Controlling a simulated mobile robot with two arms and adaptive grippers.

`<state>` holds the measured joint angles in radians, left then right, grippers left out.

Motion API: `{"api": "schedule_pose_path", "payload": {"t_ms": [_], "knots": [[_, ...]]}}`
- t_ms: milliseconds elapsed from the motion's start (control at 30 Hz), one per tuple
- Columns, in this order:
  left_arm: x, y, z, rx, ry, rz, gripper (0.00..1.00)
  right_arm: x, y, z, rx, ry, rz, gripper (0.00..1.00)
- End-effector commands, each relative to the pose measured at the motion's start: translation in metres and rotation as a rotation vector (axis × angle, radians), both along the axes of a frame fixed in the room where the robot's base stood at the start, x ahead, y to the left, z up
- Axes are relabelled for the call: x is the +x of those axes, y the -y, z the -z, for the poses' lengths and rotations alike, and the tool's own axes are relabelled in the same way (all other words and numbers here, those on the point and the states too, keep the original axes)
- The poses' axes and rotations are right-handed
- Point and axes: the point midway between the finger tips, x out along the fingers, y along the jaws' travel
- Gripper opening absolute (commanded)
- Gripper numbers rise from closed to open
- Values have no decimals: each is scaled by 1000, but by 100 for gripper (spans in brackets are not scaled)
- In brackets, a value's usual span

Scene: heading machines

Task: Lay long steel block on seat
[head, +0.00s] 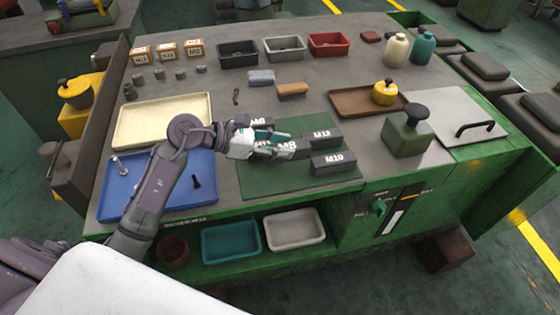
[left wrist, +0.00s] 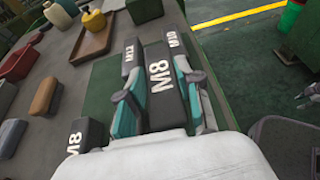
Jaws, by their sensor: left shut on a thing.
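My left gripper (head: 282,149) is shut on a long dark grey block marked M8 (left wrist: 158,78), with teal fingers on both its long sides. It is over the dark green mat (head: 345,185) on the bench, between neighbouring blocks. A block marked M12 (head: 318,138) and a block marked M10 (head: 333,163) are beyond its fingertips. Another dark block (head: 260,122) lies behind the gripper; it also shows at lower left in the left wrist view (left wrist: 75,137). I cannot tell which spot is the seat, or whether the held block touches the mat. A small grey shape (left wrist: 307,101) may be my right gripper.
A blue tray (head: 120,204) and cream tray (head: 205,104) are left of the mat. Small bins line the back. Shelf bins sit below the bench edge.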

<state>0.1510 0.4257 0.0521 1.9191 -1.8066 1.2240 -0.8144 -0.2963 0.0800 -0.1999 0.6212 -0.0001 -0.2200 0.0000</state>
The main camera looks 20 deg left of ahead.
Motion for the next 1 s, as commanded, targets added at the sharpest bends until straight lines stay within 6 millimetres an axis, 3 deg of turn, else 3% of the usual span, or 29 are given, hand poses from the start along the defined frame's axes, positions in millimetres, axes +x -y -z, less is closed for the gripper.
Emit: {"api": "schedule_pose_path", "payload": {"t_ms": [333, 767, 800, 833, 1000], "knots": [[1, 0, 38, -4, 2, -1, 0, -4, 0, 24, 0, -5, 0, 40], [1, -1, 43, -1, 4, 0, 0, -4, 0, 28, 0, -6, 0, 40], [0, -1, 43, 1, 0, 0, 41, -5, 0, 26, 0, -6, 0, 40], [0, -1, 43, 1, 0, 0, 45, -5, 0, 26, 0, -6, 0, 40], [0, -1, 43, 0, 0, 0, 45, -4, 0, 26, 1, -6, 0, 40]]}}
